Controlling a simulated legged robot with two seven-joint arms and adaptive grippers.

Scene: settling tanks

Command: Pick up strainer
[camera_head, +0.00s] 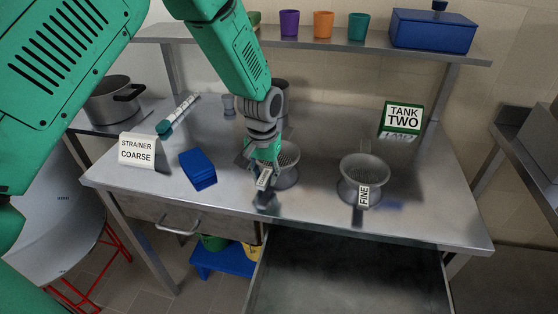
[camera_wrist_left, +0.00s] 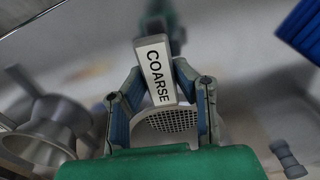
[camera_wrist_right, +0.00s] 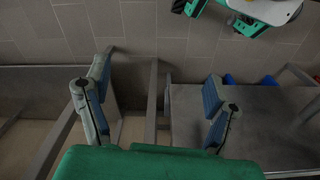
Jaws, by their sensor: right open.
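The coarse strainer (camera_head: 287,172) is a grey perforated bowl at the middle of the steel counter, partly hidden by my left gripper. Its handle carries a COARSE label (camera_wrist_left: 157,75). My left gripper (camera_head: 265,160) is above the handle, and in the left wrist view its fingertips meet the handle's two sides, with the mesh (camera_wrist_left: 170,120) behind. I cannot tell if the bowl is clear of the counter. A second strainer, labelled FINE (camera_head: 364,175), stands to the right, apart from it. My right gripper (camera_wrist_right: 158,80) is open and empty, away from the counter; the head view does not show it.
A STRAINER COARSE sign (camera_head: 138,150), a blue block (camera_head: 198,168) and a green-and-white tube (camera_head: 176,115) are on the left. A TANK TWO sign (camera_head: 402,118) stands at the back right. A shelf with cups (camera_head: 323,24) runs above. The counter's right front is clear.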

